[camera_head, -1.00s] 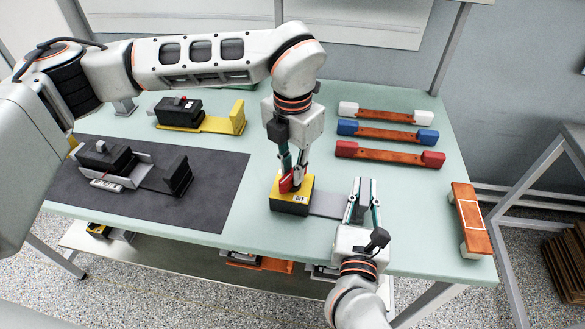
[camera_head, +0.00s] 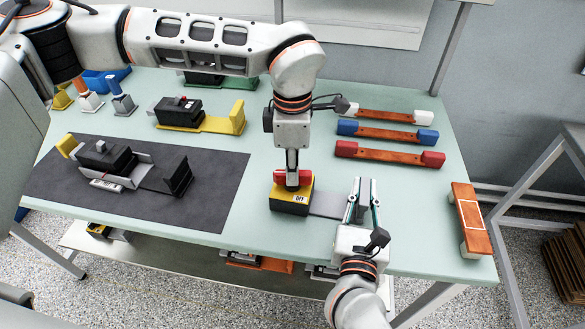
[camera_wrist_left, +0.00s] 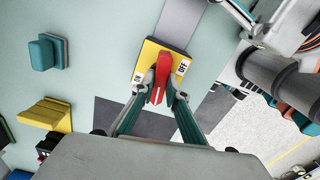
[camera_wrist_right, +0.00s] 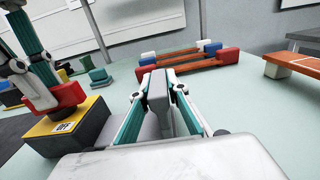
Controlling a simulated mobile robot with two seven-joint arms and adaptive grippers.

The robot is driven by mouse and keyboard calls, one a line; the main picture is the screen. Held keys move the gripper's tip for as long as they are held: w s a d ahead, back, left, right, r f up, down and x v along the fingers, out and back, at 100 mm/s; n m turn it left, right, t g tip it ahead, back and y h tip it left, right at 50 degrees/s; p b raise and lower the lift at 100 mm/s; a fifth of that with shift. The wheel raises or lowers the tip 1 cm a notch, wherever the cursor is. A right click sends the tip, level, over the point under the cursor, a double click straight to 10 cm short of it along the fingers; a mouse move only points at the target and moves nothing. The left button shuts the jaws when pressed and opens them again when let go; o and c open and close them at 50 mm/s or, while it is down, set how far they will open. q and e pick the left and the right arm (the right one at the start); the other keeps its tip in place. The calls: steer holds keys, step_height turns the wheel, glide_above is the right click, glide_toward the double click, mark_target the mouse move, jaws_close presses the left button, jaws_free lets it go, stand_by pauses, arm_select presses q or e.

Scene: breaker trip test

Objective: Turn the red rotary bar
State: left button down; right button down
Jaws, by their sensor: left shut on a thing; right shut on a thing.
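The red rotary bar (camera_head: 306,178) sits on a black box with a yellow top (camera_head: 278,191). My left gripper (camera_head: 292,181) points down from above and is shut on the red bar. In the left wrist view the red bar (camera_wrist_left: 160,75) lies between an ON label (camera_wrist_left: 138,76) and an OFF label (camera_wrist_left: 183,66), its length across the line between them. A flat grey plate (camera_head: 328,204) runs right from the box to a grey upright tab (camera_wrist_right: 158,90). My right gripper (camera_head: 363,186) is shut on this tab. The gripper's fingers hide part of the bar.
A dark mat (camera_head: 215,178) with a black device lies at left. A black device on a yellow base (camera_head: 222,124) stands behind. Bars with white, blue and red ends (camera_head: 390,154) lie at back right. An orange bar (camera_head: 470,218) is at the right edge.

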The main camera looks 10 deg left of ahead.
arm_select(q)
steer(key=shift+m, duration=1.1)
steer(key=c, duration=2)
jaws_free()
steer(key=shift+r, duration=0.15)
step_height(320, 180, up, 12)
steer(key=shift+f, duration=0.1)
